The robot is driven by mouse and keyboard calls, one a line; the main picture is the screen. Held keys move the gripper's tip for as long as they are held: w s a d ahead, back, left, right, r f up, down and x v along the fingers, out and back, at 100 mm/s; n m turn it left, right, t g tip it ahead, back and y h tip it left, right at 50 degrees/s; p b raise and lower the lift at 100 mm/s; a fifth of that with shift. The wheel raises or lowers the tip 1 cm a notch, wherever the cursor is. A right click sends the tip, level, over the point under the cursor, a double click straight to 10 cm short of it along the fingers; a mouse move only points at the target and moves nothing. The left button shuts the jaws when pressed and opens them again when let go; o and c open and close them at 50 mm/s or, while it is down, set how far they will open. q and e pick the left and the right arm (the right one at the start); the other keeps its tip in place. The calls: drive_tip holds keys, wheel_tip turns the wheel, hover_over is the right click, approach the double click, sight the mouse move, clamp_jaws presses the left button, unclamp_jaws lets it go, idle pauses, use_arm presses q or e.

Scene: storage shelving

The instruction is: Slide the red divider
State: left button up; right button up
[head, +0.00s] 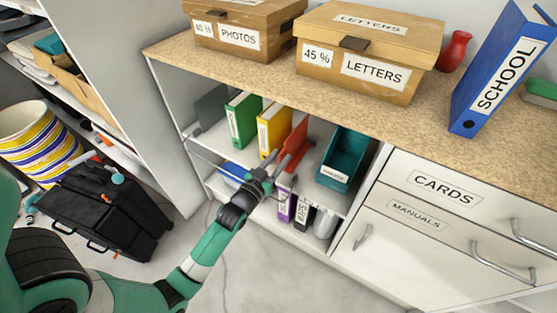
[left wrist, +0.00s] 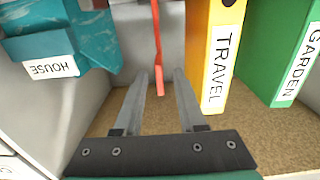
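The red divider (head: 294,143) stands upright on the upper shelf of the open cabinet, between the yellow binder (head: 272,127) and the teal box (head: 345,155). In the left wrist view the red divider (left wrist: 157,45) is seen edge-on as a thin strip. My left gripper (head: 276,166) reaches into the cabinet front at the divider. In the left wrist view the two fingers of the left gripper (left wrist: 162,80) are apart, with the divider's near edge showing between them. Contact with either finger cannot be made out. My right gripper is not in view.
The yellow binder labelled TRAVEL (left wrist: 213,50) is close beside my fingers, with the green binder (left wrist: 290,50) beyond it. The teal box labelled HOUSE (left wrist: 50,42) is on the other side. Binders stand on the lower shelf. Boxes (head: 365,60) stand on the countertop above.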

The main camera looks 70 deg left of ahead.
use_arm(q)
clamp_jaws()
idle(1.4)
